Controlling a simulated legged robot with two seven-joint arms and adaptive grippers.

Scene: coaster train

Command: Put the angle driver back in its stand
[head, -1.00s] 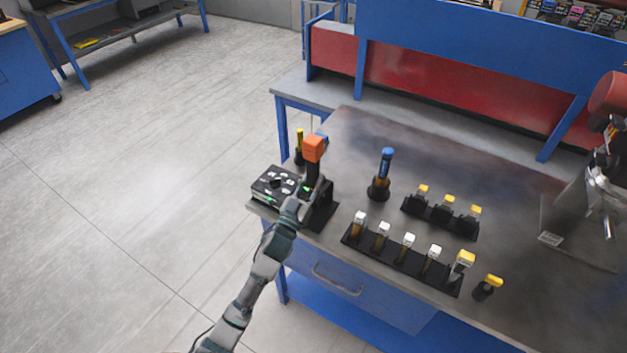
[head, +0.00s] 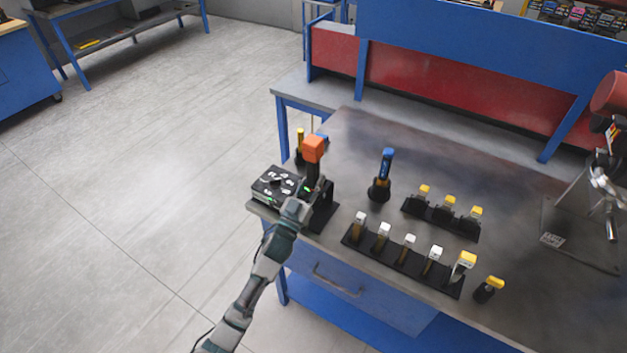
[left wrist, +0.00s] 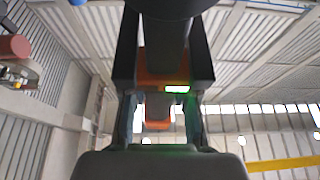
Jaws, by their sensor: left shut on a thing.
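The angle driver (head: 313,150) stands upright, with an orange block on top and a dark body below. My left gripper (head: 310,191) is shut on its body, at the near left corner of the table. A black stand (head: 326,216) is right below and beside the gripper. I cannot tell whether the driver is seated in it. In the left wrist view the driver (left wrist: 158,78) shows as black and orange parts with a lit green light between the fingers. My right gripper is not in view.
A black box with white marks (head: 273,187) is left of the driver. A blue-topped tool (head: 382,175) stands to the right. Two black racks (head: 405,262) hold yellow- and white-topped pieces. A red and metal device (head: 606,180) stands at the far right. The table's back middle is clear.

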